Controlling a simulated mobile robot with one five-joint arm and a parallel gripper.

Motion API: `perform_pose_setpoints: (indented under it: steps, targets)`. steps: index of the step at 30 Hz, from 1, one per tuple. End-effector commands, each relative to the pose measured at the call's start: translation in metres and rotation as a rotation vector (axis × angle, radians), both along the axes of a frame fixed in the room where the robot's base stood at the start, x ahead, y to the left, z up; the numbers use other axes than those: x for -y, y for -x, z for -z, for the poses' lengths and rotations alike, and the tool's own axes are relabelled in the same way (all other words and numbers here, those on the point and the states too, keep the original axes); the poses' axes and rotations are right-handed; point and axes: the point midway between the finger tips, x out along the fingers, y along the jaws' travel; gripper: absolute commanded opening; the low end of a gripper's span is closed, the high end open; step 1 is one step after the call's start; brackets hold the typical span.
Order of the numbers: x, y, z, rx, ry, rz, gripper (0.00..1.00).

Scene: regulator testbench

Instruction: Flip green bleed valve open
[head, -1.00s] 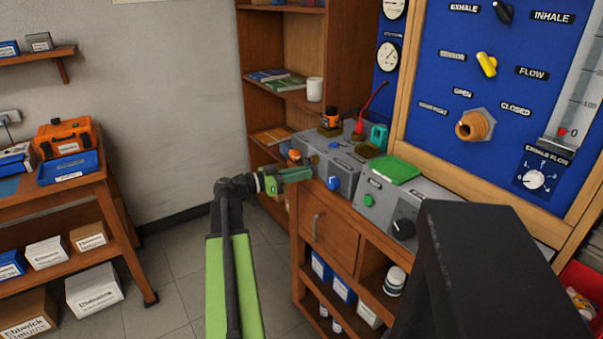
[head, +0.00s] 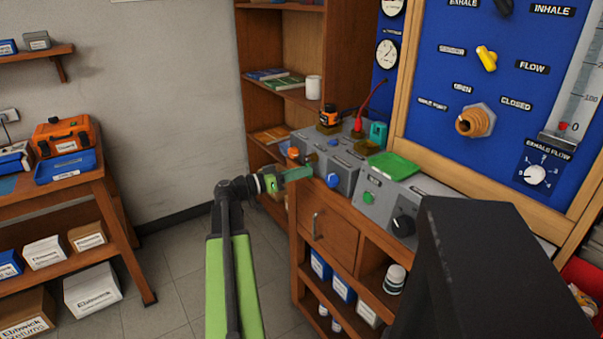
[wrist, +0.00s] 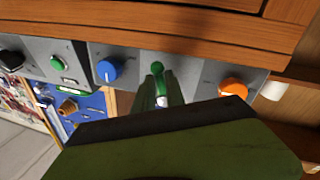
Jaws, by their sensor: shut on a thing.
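The green bleed valve (wrist: 157,69) is on the grey panel in the wrist view, between a blue knob and an orange knob. Its round green end shows just beyond my fingertips. My gripper (wrist: 157,90) is shut on the valve's lever, with a finger on each side of it. In the head view my gripper (head: 302,173) reaches the front left of the grey box (head: 342,176). The valve is hidden behind the fingers there. I cannot tell the lever's exact angle.
The blue knob (wrist: 109,70) and the orange knob (wrist: 232,86) sit close on either side. A second grey box (head: 378,197) with a green button and black knob stands to the right. The wooden cabinet (head: 330,238) is below. The floor at left is open.

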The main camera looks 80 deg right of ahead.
Motion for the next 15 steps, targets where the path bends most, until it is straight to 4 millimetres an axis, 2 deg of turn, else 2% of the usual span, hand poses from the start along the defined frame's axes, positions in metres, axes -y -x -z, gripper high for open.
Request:
perform_pose_setpoints:
  steps: [15]
  targets:
    - [-0.0116,0.0086,-0.0048,-0.299,-0.324,-0.002,0.0]
